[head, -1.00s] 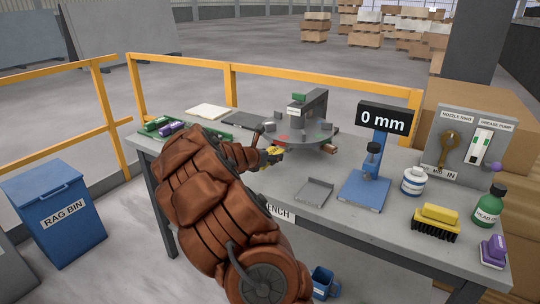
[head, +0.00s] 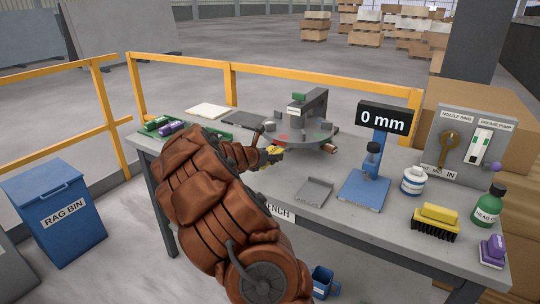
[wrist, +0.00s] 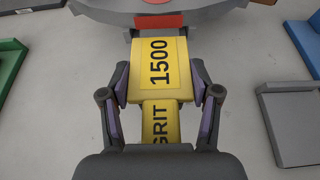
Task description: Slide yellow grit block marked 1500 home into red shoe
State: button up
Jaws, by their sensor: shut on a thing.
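The yellow grit block (wrist: 158,62), printed "GRIT 1500", lies between the two fingers of my gripper (wrist: 160,88), which is shut on its sides. In the wrist view its far end meets a grey channel piece (wrist: 150,33) at the disc's rim. How deep the block sits in the shoe cannot be told. In the head view the block (head: 274,150) shows as a small yellow patch at the near edge of the round grey disc (head: 315,137), with my gripper partly hiding it.
A yellow-topped brush (head: 437,220) and bottle (head: 489,206) stand at the right.

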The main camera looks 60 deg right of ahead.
aim_at(274, 150)
jog(key=shift+d+p, duration=0.65)
jog(key=shift+d, duration=1.3)
dwell(0.6)
jog(key=shift+a, duration=0.15)
jog(key=shift+a+r, duration=0.2)
jog(key=shift+a, duration=1.6)
jog(key=shift+f, duration=0.2)
dwell(0.7)
jog(key=shift+d+p, duration=0.35)
jog(key=shift+d, duration=0.95)
dwell(1.3)
